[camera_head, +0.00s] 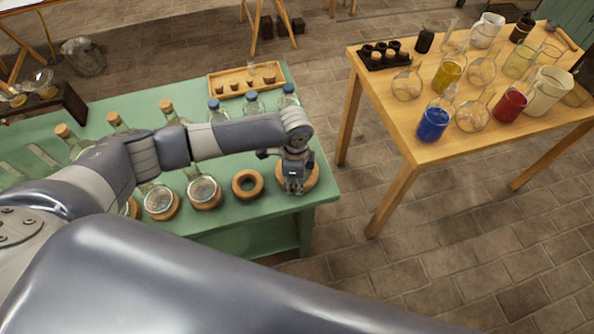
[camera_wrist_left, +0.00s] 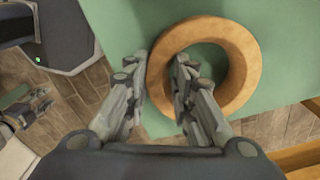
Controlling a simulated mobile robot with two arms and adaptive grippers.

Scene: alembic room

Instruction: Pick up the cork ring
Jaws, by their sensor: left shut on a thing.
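My left gripper (camera_head: 294,186) points down at the right end of the green table. It is shut on the wall of a cork ring (camera_head: 312,174). In the left wrist view, one finger of the gripper (camera_wrist_left: 163,82) is inside the hole of the cork ring (camera_wrist_left: 245,50) and the other is outside its rim. The gripper hides part of the ring in the head view. I cannot tell whether the ring touches the tabletop. A second, empty cork ring (camera_head: 248,193) lies just left of the gripper. Grey parts at the left wrist view's edge may be my right gripper; its state is unclear.
The green table (camera_head: 262,210) holds round-bottom flasks on cork rings (camera_head: 203,191), several corked bottles, blue-capped bottles (camera_head: 253,104) and a wooden tray (camera_head: 213,84). A wooden table (camera_head: 400,160) with glassware stands to the right, across a floor gap.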

